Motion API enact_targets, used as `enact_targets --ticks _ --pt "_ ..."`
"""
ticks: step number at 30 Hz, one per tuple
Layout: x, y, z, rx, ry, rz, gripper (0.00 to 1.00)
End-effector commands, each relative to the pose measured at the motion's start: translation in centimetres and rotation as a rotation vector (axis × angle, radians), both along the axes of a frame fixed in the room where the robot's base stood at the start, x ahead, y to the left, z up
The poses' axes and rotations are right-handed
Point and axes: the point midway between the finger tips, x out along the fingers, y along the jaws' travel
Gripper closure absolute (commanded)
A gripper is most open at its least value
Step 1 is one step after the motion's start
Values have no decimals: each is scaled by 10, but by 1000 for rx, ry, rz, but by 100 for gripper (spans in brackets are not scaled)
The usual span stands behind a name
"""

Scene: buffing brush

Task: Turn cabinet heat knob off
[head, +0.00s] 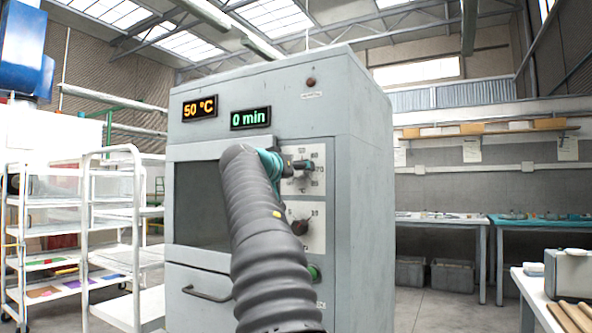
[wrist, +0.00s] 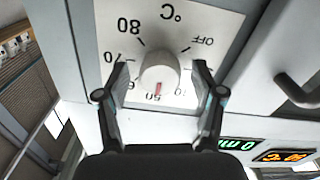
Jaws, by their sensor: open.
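The cabinet heat knob (wrist: 158,76) is a round, pale knob on a white °C dial plate (wrist: 215,28). The wrist view shows it upside down, with marks for OFF, 50, 60, 70 and 80. Its red pointer is at the 50 mark. My gripper (wrist: 159,66) is open, with one finger on each side of the knob and small gaps visible. In the head view my gripper (head: 298,165) is at the upper dial plate (head: 313,182) and hides most of the knob. The cabinet's orange display (head: 200,107) reads 50 °C.
The grey cabinet (head: 363,180) has a green display (head: 250,118) reading 0 min. A second, lower knob (head: 300,227) and a green button (head: 314,272) sit below the heat dial. A dark handle (wrist: 298,92) shows in the wrist view. A white rack trolley (head: 137,185) stands at left.

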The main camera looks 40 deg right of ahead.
Motion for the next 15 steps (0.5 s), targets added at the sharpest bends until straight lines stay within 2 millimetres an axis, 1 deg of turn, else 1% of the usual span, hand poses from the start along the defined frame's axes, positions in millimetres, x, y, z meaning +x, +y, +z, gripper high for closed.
enact_targets --ticks 4,5,6,8,9,11,12,15 --pt "0 0 0 0 0 0 32" --pt "0 0 0 0 0 0 40" --pt "0 0 0 0 0 0 50" --pt "0 0 0 0 0 0 65" --pt "0 0 0 0 0 0 75" --pt "0 0 0 0 0 0 90" --pt "0 0 0 0 0 0 92" --pt "0 0 0 -1 2 0 92"
